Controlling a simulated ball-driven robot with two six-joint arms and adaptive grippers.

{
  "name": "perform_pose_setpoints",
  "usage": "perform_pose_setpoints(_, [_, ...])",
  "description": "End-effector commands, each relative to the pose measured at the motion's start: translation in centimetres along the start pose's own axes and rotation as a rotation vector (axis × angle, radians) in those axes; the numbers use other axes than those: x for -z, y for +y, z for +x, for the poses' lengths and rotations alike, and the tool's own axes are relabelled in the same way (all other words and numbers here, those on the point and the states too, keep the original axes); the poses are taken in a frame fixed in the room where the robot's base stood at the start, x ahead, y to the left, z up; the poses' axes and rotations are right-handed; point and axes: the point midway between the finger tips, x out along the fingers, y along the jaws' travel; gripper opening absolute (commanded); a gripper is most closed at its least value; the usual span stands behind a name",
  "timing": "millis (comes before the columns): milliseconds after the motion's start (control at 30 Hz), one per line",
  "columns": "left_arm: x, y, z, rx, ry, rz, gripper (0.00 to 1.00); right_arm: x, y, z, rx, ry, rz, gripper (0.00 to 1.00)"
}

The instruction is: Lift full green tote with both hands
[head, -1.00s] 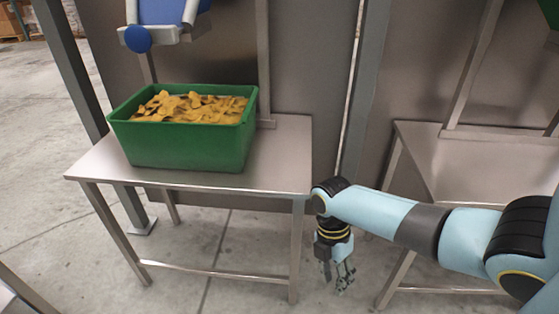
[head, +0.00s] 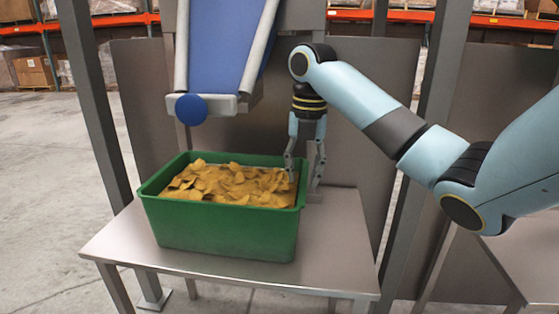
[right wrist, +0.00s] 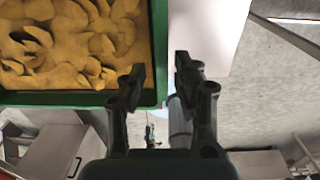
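The green tote (head: 226,230) stands upright on a metal table and is full of yellow-brown chips (head: 225,184). In the right wrist view the tote's rim (right wrist: 60,99) and chips (right wrist: 65,45) fill the upper left. My right gripper (head: 304,183) points down at the tote's right wall. It is open, with one finger on the inner side and the other on the outer side; the wall shows between the fingertips in the right wrist view (right wrist: 160,72). Whether either finger touches the wall cannot be told. My left gripper is not in view.
The metal table (head: 130,240) has bare room left and right of the tote. A blue conveyor chute (head: 222,50) with a white end bar hangs above and behind the tote. Metal posts (head: 95,110) and grey panels stand behind. Another metal table (head: 520,250) is at the right.

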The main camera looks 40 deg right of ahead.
Motion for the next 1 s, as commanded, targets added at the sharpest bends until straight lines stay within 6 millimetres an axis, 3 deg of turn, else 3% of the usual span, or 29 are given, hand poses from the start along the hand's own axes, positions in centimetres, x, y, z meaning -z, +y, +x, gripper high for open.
perform_pose_setpoints(133, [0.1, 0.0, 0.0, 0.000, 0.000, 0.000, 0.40, 0.0, 0.0, 0.0, 0.000, -0.001, 0.001, 0.31])
perform_pose_setpoints(300, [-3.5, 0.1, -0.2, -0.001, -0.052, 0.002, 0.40, 0.0, 0.0, 0.0, 0.000, -0.001, 0.002, 0.31])
perform_pose_setpoints(433, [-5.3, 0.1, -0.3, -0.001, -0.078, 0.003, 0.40, 0.0, 0.0, 0.2, 0.000, 0.000, 0.002, 0.31])
perform_pose_setpoints(567, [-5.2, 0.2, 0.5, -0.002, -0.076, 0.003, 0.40, 0.0, 0.0, 1.5, 0.001, 0.001, 0.002, 0.31])
perform_pose_setpoints(833, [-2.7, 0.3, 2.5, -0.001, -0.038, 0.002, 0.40, 0.1, -0.1, 6.2, 0.003, 0.004, 0.003, 0.31])
perform_pose_setpoints(1000, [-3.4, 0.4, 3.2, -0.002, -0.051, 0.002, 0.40, 0.1, 0.0, 8.9, 0.002, 0.003, 0.002, 0.31])
